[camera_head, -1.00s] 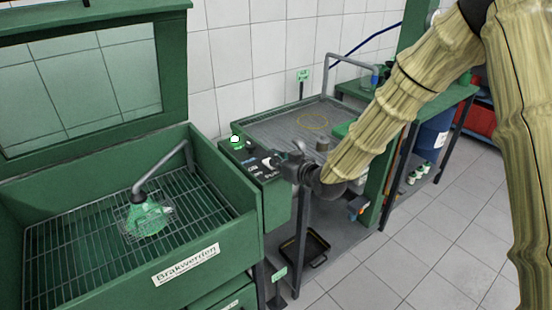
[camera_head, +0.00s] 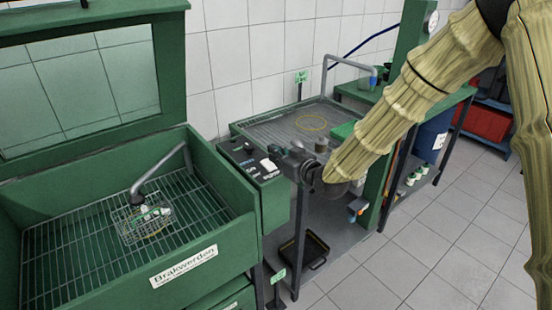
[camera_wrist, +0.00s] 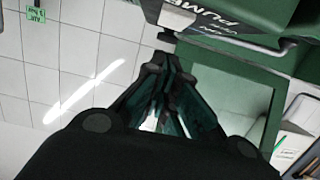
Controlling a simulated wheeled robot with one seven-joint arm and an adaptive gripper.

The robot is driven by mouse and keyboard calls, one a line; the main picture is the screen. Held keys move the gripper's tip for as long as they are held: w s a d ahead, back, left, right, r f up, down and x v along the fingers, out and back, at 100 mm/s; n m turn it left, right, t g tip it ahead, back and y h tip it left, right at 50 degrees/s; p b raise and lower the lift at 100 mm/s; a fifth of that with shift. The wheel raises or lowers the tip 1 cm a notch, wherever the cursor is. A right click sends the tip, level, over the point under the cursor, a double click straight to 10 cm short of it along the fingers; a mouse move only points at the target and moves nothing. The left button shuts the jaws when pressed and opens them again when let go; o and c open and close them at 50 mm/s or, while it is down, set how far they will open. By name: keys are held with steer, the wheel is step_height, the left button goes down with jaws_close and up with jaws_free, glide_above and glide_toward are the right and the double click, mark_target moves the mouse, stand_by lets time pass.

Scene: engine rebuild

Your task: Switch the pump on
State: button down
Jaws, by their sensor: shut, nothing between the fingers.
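The control panel (camera_head: 240,154) is a dark box top on the right side of the green wash basin (camera_head: 228,178). A small white piece (camera_head: 268,164) shows on it beside my gripper. My gripper (camera_head: 278,151) is shut and empty at the panel's right edge; contact cannot be told. In the wrist view my gripper's fingertips (camera_wrist: 168,72) are close together, just below a dark panel (camera_wrist: 210,18) with white lettering that seems to read "PUMP", upside down. The pump switch itself cannot be made out clearly.
A wire basket with small parts (camera_head: 143,220) sits on the basin's grid, under a bent spout (camera_head: 160,170). A metal-topped table (camera_head: 275,128) stands behind my gripper. A black tray (camera_head: 304,250) lies low beneath it. The tiled floor (camera_head: 420,250) at right is clear.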

steer(key=b+v, duration=0.2)
steer(key=v, duration=0.8)
steer(key=shift+s, duration=0.15)
steer(key=shift+d+f, duration=0.1)
